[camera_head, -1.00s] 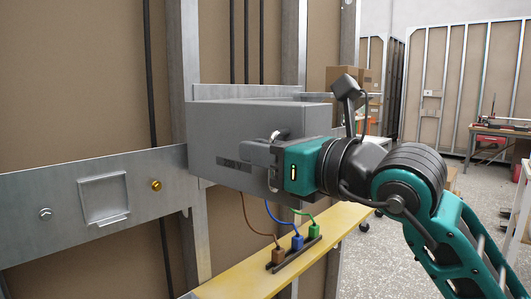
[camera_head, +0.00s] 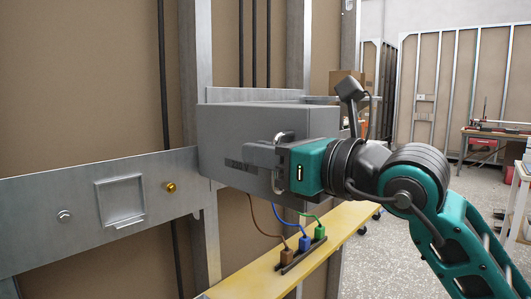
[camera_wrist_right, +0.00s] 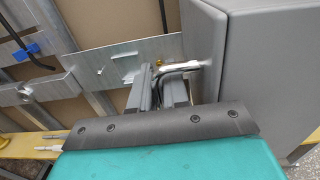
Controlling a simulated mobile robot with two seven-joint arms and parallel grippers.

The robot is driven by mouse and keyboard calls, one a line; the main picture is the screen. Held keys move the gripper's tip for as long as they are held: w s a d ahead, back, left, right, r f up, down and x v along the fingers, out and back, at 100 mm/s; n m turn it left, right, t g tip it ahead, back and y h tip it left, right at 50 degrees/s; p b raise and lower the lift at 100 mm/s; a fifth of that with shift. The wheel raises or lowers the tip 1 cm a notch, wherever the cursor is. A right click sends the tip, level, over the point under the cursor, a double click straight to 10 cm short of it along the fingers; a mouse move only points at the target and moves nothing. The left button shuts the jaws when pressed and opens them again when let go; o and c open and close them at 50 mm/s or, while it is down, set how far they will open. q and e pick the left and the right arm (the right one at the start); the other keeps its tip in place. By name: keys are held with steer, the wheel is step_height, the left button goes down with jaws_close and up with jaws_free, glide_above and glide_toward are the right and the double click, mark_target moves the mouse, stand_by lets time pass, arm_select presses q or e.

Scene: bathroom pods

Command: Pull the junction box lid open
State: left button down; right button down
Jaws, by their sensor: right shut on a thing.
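The grey junction box (camera_head: 320,118) is mounted on the metal wall frame, its lid (camera_head: 222,135) facing the left wall side. A shiny metal handle (camera_head: 284,137) sticks out from the lid; it also shows in the wrist view (camera_wrist_right: 185,67). My right gripper (camera_head: 255,156) is at the handle, its grey fingers shut on it. In the wrist view the fingers (camera_wrist_right: 160,88) close around the handle beside the grey lid face. The gripper covers part of the lid. No gap at the lid's edge can be made out. My left gripper is not in view.
A yellow shelf (camera_head: 255,281) runs below the box, with brown, blue and green plugs (camera_head: 303,243) and their wires. A metal wall plate (camera_head: 85,195) with a brass knob (camera_head: 169,187) is at left. A workbench (camera_head: 497,131) stands far right.

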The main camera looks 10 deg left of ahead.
steer(key=shift+w+r, duration=0.1)
steer(key=shift+r, duration=0.05)
steer(key=c, duration=1.5)
jaws_free()
arm_select(q)
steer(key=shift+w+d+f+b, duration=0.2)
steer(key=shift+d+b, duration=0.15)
steer(key=shift+b, duration=0.3)
arm_select(e)
steer(key=v, duration=1.2)
steer(key=shift+s+d, duration=0.25)
steer(key=shift+d, duration=0.1)
